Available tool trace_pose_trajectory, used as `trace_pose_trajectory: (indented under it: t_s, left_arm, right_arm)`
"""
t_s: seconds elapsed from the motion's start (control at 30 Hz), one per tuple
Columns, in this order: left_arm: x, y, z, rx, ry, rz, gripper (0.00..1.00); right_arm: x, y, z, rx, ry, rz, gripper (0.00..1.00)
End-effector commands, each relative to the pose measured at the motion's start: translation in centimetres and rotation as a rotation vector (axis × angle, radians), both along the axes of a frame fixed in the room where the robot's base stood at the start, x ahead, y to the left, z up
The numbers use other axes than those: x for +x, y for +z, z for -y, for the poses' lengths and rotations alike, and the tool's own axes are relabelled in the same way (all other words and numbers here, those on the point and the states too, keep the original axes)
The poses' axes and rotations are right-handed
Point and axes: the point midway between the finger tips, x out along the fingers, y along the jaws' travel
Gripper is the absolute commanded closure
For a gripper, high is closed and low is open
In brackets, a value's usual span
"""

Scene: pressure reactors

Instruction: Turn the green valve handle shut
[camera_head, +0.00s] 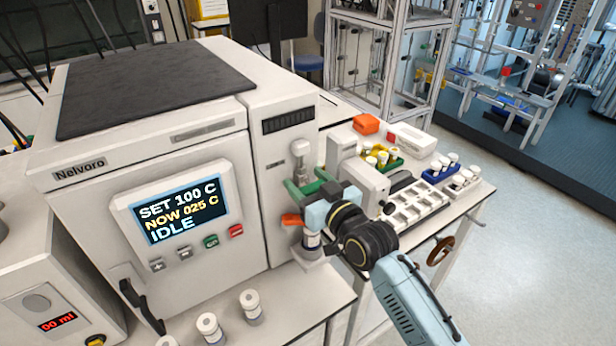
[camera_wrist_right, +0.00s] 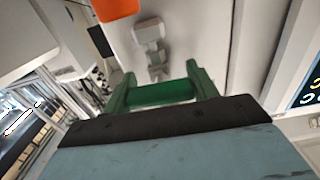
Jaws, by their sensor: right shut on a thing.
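The green valve handle (camera_head: 296,188) is on the right front column of the white reactor machine (camera_head: 200,130), below a grey gauge-like fitting. In the right wrist view the handle (camera_wrist_right: 160,94) is a green bracket with a crossbar, right at the fingers. My right gripper (camera_head: 322,198) is at the handle and shut on it; its fingers and wrist hide part of the handle. An orange lever (camera_head: 291,220) sits just below, and also shows in the right wrist view (camera_wrist_right: 115,8). My left gripper is not in view.
White-capped vials (camera_head: 210,328) stand on the bench in front of the machine. A vial (camera_head: 312,243) stands under the orange lever. Right of my gripper are a white tray (camera_head: 418,208) and colored vial racks (camera_head: 437,172). Floor at right is clear.

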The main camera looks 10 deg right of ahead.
Motion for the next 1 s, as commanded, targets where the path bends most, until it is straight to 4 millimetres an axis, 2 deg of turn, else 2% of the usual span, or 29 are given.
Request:
trace_pose_trajectory:
  t_s: [0.23, 0.27, 0.4, 0.77, 0.87, 1.0]
  left_arm:
    - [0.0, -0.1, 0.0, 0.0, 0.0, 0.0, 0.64]
    - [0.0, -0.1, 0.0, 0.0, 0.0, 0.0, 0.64]
    - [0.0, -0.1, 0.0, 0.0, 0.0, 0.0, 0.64]
    - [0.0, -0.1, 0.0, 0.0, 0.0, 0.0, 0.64]
    - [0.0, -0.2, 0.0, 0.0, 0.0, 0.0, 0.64]
    - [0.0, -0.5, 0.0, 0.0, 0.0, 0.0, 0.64]
  right_arm:
    - [0.0, -0.1, 0.0, 0.007, 0.0, -0.002, 0.65]
    - [0.0, -0.1, 0.0, 0.008, 0.0, -0.002, 0.38]
    - [0.0, 0.0, 0.0, 0.006, 0.0, -0.002, 0.2]
    - [-0.4, 0.0, 0.2, 0.004, 0.0, 0.0, 0.2]
    - [-1.3, -0.1, 0.6, 0.003, 0.0, 0.0, 0.2]
    - [-3.6, -0.3, 1.7, 0.001, 0.0, -0.002, 0.2]
